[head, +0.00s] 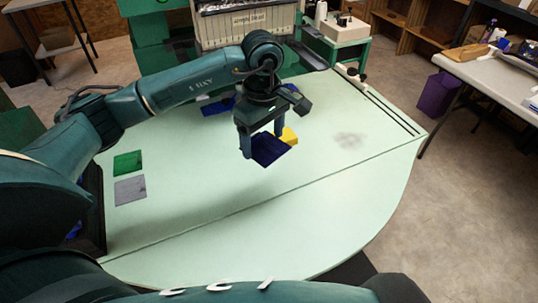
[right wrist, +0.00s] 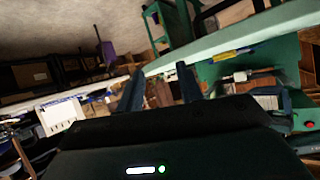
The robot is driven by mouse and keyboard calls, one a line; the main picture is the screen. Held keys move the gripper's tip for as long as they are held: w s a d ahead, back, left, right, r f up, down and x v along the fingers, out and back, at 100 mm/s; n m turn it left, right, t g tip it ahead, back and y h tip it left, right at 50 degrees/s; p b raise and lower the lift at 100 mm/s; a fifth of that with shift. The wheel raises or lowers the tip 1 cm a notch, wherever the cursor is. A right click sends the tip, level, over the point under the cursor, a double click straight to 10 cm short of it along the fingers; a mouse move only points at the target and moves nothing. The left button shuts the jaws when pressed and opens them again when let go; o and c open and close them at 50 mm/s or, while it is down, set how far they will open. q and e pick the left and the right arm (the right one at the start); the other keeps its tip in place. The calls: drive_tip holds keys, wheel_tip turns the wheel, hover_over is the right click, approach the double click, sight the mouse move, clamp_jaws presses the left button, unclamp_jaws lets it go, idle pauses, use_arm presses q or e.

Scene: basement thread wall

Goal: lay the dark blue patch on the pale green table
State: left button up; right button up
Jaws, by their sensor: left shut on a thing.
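The dark blue patch (head: 270,150) hangs from my left gripper (head: 262,140) over the middle of the pale green table (head: 310,205). The gripper is shut on it, and the patch looks tilted and clear of the tabletop. A yellow patch (head: 290,136) shows just behind it; I cannot tell if they touch. My right gripper (right wrist: 159,88) shows in the right wrist view with its fingers apart and nothing between them.
A green patch (head: 128,163) and a grey patch (head: 130,190) lie on the table's left side. A blue piece (head: 218,105) lies behind the left gripper, partly hidden. The table's front and right are clear.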

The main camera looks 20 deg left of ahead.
use_arm(q)
drive_tip(key=w+a+f+n+p, duration=0.2)
drive_tip(key=a+n, duration=0.1)
drive_tip(key=n, duration=1)
drive_tip(key=n+p, duration=0.2)
drive_tip(key=n, duration=1.2)
hover_over(239, 172)
wheel_tip(239, 172, down, 3)
drive_tip(key=shift+n, duration=0.3)
wheel_tip(239, 172, down, 7)
drive_tip(key=shift+s, duration=0.1)
wheel_tip(239, 172, down, 3)
drive_tip(key=shift+r+p, duration=0.1)
drive_tip(key=shift+p, duration=0.2)
use_arm(e)
drive_tip(key=shift+s+d+r+h, duration=0.1)
drive_tip(key=shift+d+r+h, duration=0.1)
drive_tip(key=shift+d+r, duration=0.25)
drive_tip(key=shift+d+r+h, duration=0.2)
drive_tip(key=shift+r, duration=0.35)
use_arm(q)
drive_tip(key=shift+f, duration=0.25)
drive_tip(key=o, duration=1)
drive_tip(key=shift+c, duration=0.2)
